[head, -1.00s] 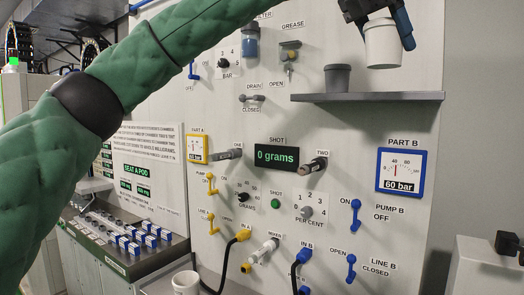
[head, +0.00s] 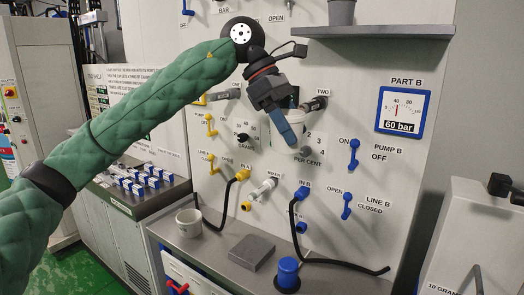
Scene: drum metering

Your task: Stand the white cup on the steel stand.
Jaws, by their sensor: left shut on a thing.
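My left gripper (head: 284,132) is shut on a white cup (head: 280,146) and holds it in the air in front of the panel. Its blue finger covers part of the cup. The cup looks about upright. The steel stand (head: 252,251), a low grey block, sits on the bench below, with nothing on it. The held cup is well above the stand and a little to its right in the head view. My right gripper is not in view.
A second white cup (head: 188,223) stands on the bench (head: 208,246) left of the stand. A blue-topped cylinder (head: 288,272) stands right of it. Black hoses (head: 345,264) hang near the bench. A grey cup (head: 341,12) is on the shelf (head: 372,31).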

